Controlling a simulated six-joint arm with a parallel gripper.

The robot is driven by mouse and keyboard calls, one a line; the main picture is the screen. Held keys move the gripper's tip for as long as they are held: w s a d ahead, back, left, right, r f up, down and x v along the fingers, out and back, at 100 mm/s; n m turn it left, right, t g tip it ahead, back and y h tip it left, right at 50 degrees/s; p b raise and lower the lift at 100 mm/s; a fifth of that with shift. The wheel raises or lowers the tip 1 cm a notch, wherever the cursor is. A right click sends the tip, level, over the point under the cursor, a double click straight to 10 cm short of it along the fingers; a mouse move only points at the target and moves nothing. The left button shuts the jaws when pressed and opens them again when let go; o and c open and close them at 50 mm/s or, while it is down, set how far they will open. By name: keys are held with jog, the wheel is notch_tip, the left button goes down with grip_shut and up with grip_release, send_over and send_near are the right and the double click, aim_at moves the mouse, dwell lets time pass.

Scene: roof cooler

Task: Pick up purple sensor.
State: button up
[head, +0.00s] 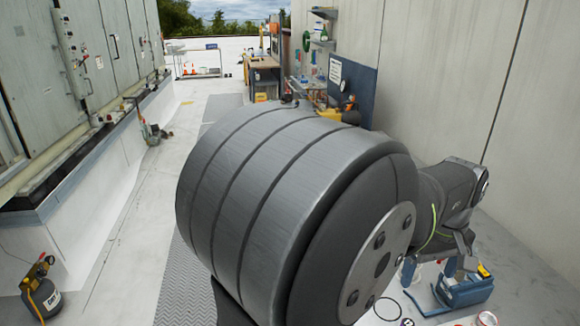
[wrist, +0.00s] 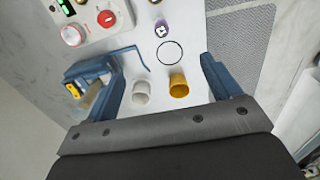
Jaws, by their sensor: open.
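The purple sensor (wrist: 161,28) is a small purple piece with a whitish face. In the wrist view it lies on a pale surface near the top middle, just above a thin black ring (wrist: 169,52). My gripper (wrist: 162,70) has its two blue fingers spread wide, with nothing held between them. The sensor is beyond the fingertips and apart from them. In the head view my large grey arm hides much of the middle, and I cannot surely identify the sensor there.
A white cup (wrist: 141,93) and a yellow cup (wrist: 178,86) appear between my fingers. A blue toolbox (wrist: 98,68) is left, and it also shows in the head view (head: 465,290). A control panel (wrist: 88,22) with red knobs is upper left. Grey mesh (wrist: 240,40) is right.

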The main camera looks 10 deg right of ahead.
jog(key=c, duration=0.5)
jog(key=m+t+h, duration=0.2)
jog(key=m+h, duration=0.2)
jog(key=m, duration=0.8)
send_near(408, 324)
jog(key=shift+x, duration=5.05)
